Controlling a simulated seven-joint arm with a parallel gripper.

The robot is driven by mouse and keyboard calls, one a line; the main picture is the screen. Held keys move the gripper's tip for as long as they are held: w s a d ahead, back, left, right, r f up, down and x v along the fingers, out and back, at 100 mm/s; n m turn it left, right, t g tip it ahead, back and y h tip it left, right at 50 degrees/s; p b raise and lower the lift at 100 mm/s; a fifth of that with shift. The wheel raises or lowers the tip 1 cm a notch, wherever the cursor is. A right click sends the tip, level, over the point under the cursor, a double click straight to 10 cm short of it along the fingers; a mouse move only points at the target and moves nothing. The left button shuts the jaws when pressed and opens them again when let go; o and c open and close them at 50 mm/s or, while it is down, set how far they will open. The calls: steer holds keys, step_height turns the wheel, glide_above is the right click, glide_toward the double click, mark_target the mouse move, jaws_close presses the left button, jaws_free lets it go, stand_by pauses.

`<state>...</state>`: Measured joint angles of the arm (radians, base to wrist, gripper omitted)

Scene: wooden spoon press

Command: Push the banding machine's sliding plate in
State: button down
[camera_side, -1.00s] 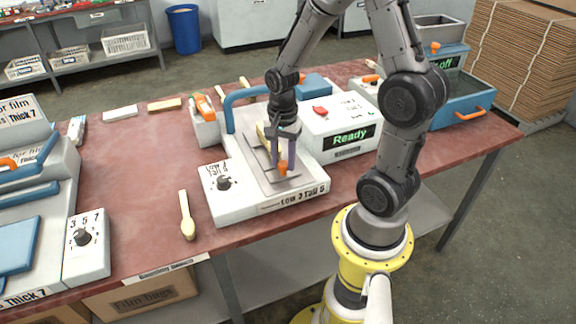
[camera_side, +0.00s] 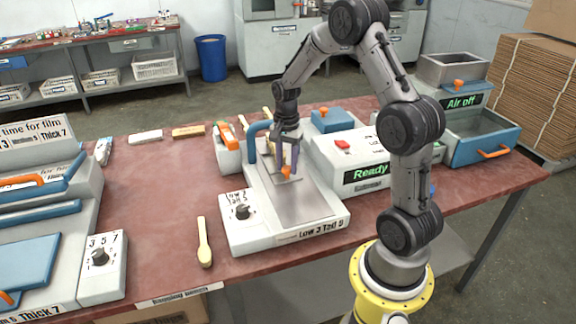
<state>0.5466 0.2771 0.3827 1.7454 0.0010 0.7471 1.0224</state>
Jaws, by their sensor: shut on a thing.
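The banding machine (camera_side: 285,235) is the white unit in the middle of the table, with a dial at its front left. A grey metal plate surface (camera_side: 305,203) lies bare along its top. An orange knob (camera_side: 286,173) stands on the sliding plate towards the back of this surface. My gripper (camera_side: 285,168) points down there and is shut on the orange knob. The fingers hide part of the knob and the plate behind it. A blue arched bar (camera_side: 252,140) stands just left of my gripper.
A white box reading "Ready" (camera_side: 352,160) stands close to the right of my gripper. A wooden spoon (camera_side: 204,243) lies left of the machine. A machine with a blue drawer (camera_side: 485,143) stands at the far right.

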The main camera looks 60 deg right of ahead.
steer(key=shift+w+d+r, duration=0.1)
steer(key=shift+w+d, duration=0.15)
steer(key=c, duration=0.8)
jaws_free()
steer(key=shift+o, duration=1.4)
steer(key=shift+a, duration=0.1)
steer(key=shift+s, duration=0.1)
step_height(320, 180, up, 14)
steer(key=shift+f, duration=0.15)
